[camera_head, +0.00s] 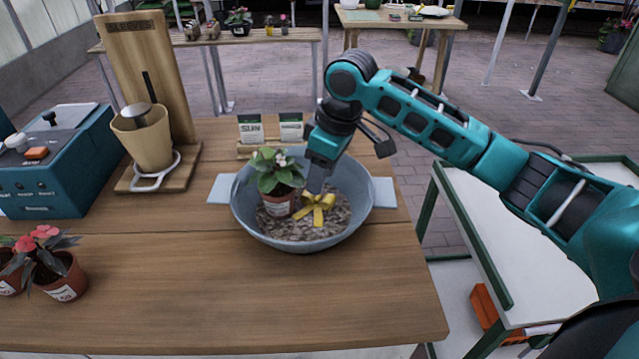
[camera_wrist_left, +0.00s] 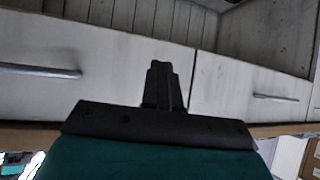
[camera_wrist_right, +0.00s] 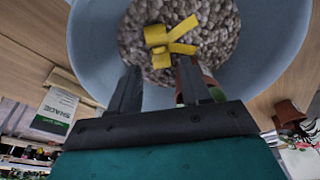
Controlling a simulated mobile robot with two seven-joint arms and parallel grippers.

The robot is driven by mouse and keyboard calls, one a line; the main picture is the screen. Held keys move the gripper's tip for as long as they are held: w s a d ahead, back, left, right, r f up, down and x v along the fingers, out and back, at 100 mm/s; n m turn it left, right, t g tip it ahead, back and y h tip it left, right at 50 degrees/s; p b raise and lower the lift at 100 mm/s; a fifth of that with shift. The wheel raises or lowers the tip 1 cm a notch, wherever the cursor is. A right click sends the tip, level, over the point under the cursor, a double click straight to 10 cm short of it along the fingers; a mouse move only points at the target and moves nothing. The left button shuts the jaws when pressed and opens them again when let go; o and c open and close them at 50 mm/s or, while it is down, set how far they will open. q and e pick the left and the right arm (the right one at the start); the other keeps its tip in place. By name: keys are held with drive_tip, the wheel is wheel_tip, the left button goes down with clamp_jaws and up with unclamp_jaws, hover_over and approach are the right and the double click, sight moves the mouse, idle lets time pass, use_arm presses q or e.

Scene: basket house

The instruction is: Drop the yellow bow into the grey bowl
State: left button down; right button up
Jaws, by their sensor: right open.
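The yellow bow (camera_head: 319,209) lies in the grey bowl (camera_head: 243,218), over the gravel inside it. In the right wrist view, the bow (camera_wrist_right: 168,40) is beyond my fingertips, with gravel around it and the bowl (camera_wrist_right: 88,45) curving about. My right gripper (camera_head: 318,187) is over the bowl, just above the bow. In the right wrist view its fingers (camera_wrist_right: 158,78) are apart with nothing between them. My left gripper (camera_wrist_left: 165,80) shows only in the left wrist view, away from the bow; its fingers are together and empty.
A potted plant (camera_head: 277,184) stands in the bowl, left of the bow. Seed packets (camera_head: 268,130) stand behind the bowl. A wooden stand (camera_head: 160,60) and teal machine (camera_head: 60,160) are at left. Red-flowered pots (camera_head: 60,275) are front left. The front table middle is clear.

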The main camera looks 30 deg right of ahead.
sight(332, 199)
drive_tip(key=v, duration=0.9)
drive_tip(key=shift+r, duration=0.15)
